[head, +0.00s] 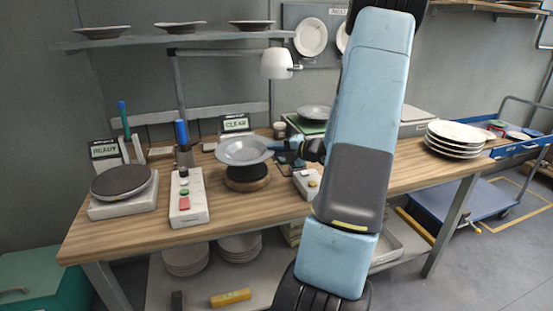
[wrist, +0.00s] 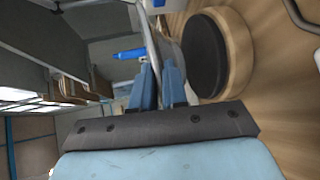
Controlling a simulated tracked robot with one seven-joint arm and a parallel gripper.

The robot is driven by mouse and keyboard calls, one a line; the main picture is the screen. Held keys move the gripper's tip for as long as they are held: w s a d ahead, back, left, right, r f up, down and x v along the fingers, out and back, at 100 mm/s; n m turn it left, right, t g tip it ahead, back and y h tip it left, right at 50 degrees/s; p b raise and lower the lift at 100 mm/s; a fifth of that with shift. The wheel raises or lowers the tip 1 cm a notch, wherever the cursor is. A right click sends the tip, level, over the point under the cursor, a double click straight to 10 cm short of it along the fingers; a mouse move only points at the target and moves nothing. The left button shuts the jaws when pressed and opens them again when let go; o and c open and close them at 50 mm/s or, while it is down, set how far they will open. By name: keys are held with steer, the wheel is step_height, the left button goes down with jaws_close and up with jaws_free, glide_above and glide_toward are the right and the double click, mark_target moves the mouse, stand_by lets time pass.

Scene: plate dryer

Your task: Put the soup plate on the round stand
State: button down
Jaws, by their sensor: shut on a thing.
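The soup plate (head: 243,153) is grey and roughly level. My gripper (head: 287,149) is shut on its right rim. In the wrist view, the blue fingers (wrist: 159,88) pinch the plate's rim (wrist: 152,42), which shows nearly edge-on. The round stand (head: 246,184) has a dark top and a wooden base and is on the bench directly below the plate. Its dark top (wrist: 206,55) also shows beside the plate in the wrist view. A gap separates plate and stand there. The plate covers part of the stand's top in the head view.
A dark round hotplate-like device (head: 122,181) stands at the left by the READY sign (head: 105,150). A button box (head: 187,200) is left of the stand, and a smaller box (head: 306,184) is right. A plate stack (head: 455,139) sits at the bench's right end.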

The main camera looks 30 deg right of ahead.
steer(key=shift+w+f, duration=0.25)
steer(key=shift+f, duration=1.5)
steer(key=c, duration=1.1)
jaws_free()
steer(key=shift+c, duration=0.2)
